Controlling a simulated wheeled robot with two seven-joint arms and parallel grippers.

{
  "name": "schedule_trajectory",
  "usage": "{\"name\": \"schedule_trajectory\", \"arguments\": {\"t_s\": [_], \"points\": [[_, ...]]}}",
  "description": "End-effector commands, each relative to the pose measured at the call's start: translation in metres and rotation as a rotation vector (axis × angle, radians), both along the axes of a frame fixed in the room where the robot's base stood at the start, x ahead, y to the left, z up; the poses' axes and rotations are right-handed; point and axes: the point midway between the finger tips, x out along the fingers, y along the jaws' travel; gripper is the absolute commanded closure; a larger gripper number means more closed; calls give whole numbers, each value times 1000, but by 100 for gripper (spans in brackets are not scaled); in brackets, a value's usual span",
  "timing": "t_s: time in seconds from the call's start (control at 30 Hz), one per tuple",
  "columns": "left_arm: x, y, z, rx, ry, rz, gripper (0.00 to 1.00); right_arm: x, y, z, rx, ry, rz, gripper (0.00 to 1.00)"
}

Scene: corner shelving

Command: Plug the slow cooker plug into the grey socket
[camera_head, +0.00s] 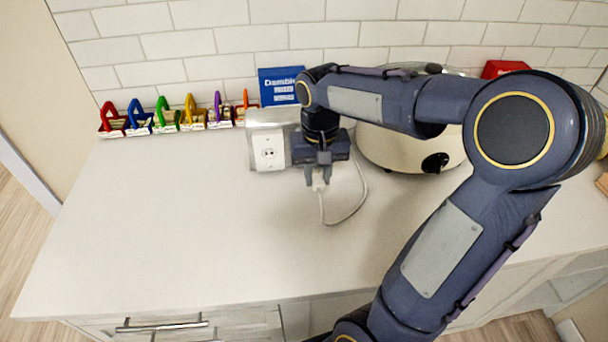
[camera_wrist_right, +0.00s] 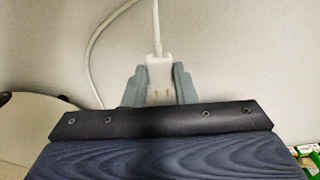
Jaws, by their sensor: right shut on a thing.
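The white plug (camera_head: 319,184) is held between the fingers of my right gripper (camera_head: 318,178), above the counter and to the right of the socket. In the right wrist view the plug (camera_wrist_right: 160,72) sits between both grey fingers of the gripper (camera_wrist_right: 160,86), with its prongs towards the palm and its cord running off the top. The grey socket box (camera_head: 268,152) has a white outlet face and stands near the back wall. The plug is apart from it. The cream slow cooker (camera_head: 390,150) stands to the right, partly hidden by my right arm. My left gripper is out of view.
The white cord (camera_head: 352,211) loops over the counter (camera_head: 180,220) towards the cooker. A row of coloured-handled items (camera_head: 168,114) lines the wall at the left. A blue box (camera_head: 280,86) stands behind the socket and a red box (camera_head: 503,68) behind my arm. The front-left counter is clear.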

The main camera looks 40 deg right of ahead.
Motion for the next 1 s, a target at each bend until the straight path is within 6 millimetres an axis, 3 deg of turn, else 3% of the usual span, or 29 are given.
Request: {"name": "schedule_trajectory", "arguments": {"t_s": [0.47,1.0], "points": [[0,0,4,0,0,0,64,0,-1,1,0,0,-4,98],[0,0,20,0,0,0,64,41,-23,1,0,1,-5,98]]}}
